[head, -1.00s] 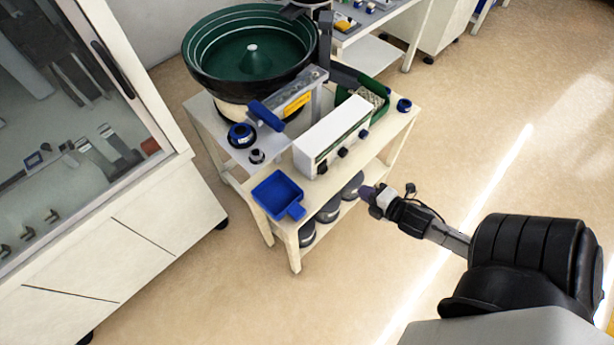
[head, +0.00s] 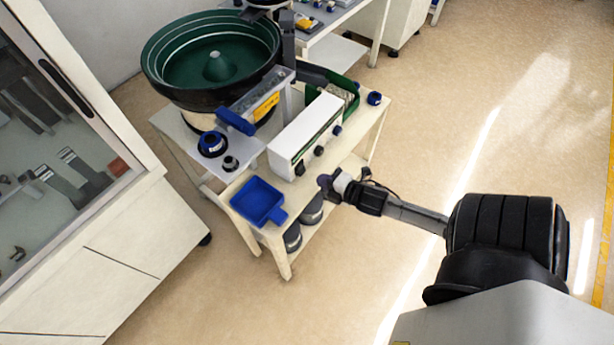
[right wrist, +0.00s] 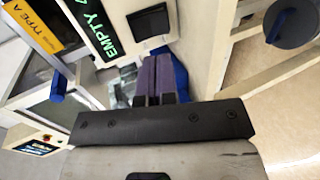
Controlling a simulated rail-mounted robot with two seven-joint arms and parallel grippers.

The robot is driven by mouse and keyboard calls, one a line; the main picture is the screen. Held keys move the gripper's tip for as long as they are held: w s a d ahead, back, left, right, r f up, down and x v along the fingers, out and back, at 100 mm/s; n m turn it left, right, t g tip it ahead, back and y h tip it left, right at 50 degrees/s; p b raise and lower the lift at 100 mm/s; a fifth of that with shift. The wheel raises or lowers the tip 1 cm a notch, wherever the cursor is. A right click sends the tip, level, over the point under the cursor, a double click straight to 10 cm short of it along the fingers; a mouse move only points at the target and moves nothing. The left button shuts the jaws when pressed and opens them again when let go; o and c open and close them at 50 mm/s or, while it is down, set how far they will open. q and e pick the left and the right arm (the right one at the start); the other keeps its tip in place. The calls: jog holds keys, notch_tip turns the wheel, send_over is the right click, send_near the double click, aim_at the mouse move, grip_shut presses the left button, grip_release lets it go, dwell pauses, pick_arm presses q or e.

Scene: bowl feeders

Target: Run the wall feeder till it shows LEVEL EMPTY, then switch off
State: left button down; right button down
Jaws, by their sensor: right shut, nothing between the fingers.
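The bowl feeder with a dark green bowl (head: 205,58) stands on a cream cart; its bowl floor looks bare at this size. Its white control box (head: 304,126) sits at the cart's front, with dark controls on its front face. In the right wrist view a dark display (right wrist: 98,28) reads EMPTY in green letters; the rest is cut off. A black switch (right wrist: 150,22) is beside it; its position is unclear. My right gripper (head: 325,183) is shut and empty, just in front of the box. Its purple fingers (right wrist: 155,78) point toward the box below the switch. My left gripper is not in view.
A blue tray (head: 258,201) lies on the cart's front corner. A green bin (head: 347,91) of small parts is behind the box. Dark round containers (head: 312,211) fill the lower shelf. A glass-fronted cabinet (head: 140,235) stands left. The floor to the right is clear.

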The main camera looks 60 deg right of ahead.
aim_at(301, 173)
jog(key=b+x, duration=0.2)
jog(key=x, duration=0.4)
jog(key=shift+w+f, duration=0.1)
jog(key=shift+w, duration=0.3)
